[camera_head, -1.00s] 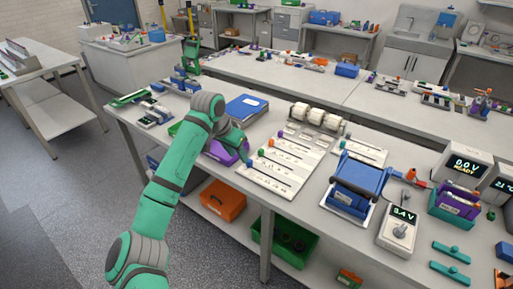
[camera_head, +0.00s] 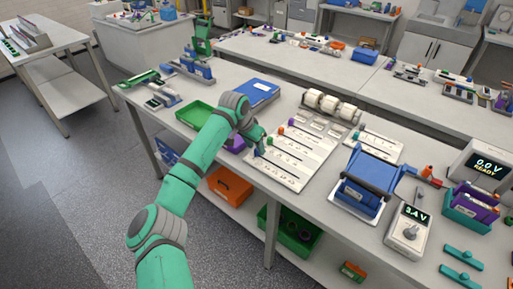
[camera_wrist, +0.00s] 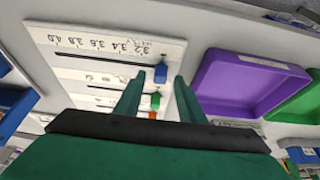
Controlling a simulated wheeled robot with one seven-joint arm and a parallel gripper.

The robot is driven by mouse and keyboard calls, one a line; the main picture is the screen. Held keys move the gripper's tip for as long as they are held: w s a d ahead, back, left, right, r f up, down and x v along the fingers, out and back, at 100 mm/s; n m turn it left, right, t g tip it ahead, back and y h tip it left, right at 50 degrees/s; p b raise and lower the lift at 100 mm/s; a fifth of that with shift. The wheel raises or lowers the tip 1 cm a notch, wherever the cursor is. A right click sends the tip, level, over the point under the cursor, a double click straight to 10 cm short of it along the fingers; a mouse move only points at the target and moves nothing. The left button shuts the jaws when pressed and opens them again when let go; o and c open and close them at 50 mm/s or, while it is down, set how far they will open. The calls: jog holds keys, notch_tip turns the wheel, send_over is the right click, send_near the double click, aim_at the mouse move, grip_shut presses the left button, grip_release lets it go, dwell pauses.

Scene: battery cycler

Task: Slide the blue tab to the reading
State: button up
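The blue tab (camera_wrist: 160,73) stands at one end of its slot on the white scale board (camera_wrist: 110,43). The printed scale beside it runs from 3.2 to 4.0 and appears upside down in the wrist view; the tab is at the 3.2 end. My gripper (camera_wrist: 157,82) is open, its two green fingers on either side of the tab's line, with the tab just beyond the tips. No contact shows. In the head view my gripper (camera_head: 259,141) hangs over the board's left edge, close to the blue tab (camera_head: 258,153). A meter (camera_head: 408,232) reads 3.4 V.
Green (camera_wrist: 155,101) and orange (camera_wrist: 152,115) tabs sit in neighbouring slots. A purple tray (camera_wrist: 245,80) lies beside the board. White rollers (camera_head: 332,106) stand behind it and a blue device (camera_head: 366,182) to its right. Another display (camera_head: 487,168) reads 0.0 V READY.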

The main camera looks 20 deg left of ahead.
jog(key=shift+w+f, duration=0.25)
jog(key=shift+f, duration=0.35)
jog(key=shift+d, duration=0.1)
jog(key=shift+w, duration=0.1)
grip_shut()
jog(key=d, duration=0.2)
jog(key=s+d, duration=0.1)
jog(key=d, duration=0.1)
jog(key=s+d, duration=0.1)
jog(key=d, duration=0.2)
jog(key=shift+s+a, duration=0.1)
jog(key=shift+s, duration=0.15)
jog(key=shift+s+a, duration=0.1)
jog(key=shift+a, duration=0.15)
grip_release()
jog(key=shift+s+d, duration=0.1)
jog(key=shift+d, duration=0.1)
